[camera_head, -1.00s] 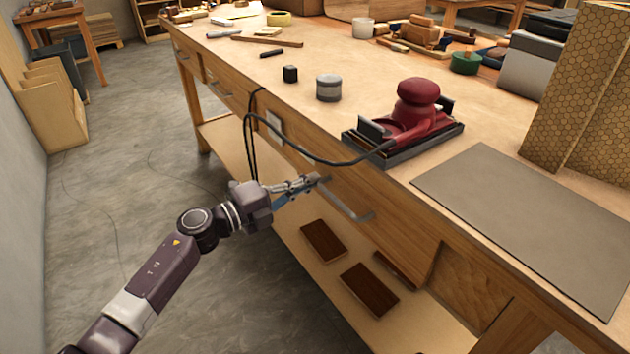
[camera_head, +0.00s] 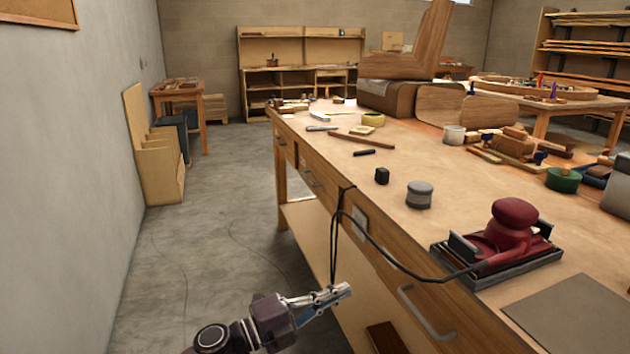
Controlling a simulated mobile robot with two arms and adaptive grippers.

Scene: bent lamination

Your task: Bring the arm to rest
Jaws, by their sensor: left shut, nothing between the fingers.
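My left gripper (camera_head: 342,291) shows at the bottom of the head view, in front of the long wooden workbench (camera_head: 331,212). Its fingers are shut and hold nothing. It is apart from the grey drawer handle (camera_head: 425,312), which is to its right on the bench front. The black cord (camera_head: 400,266) of the red sander hangs over the bench edge, and its hanging end passes close to my fingertips in the picture; I cannot tell if they touch. My right gripper is not in view.
The red sander (camera_head: 512,228) sits in a dark tray near the bench edge. A grey tin (camera_head: 419,195) and a black block (camera_head: 382,176) stand beyond it. A grey mat (camera_head: 575,312) lies at lower right. The floor (camera_head: 205,250) at left is clear, with a wooden rack (camera_head: 158,170) by the wall.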

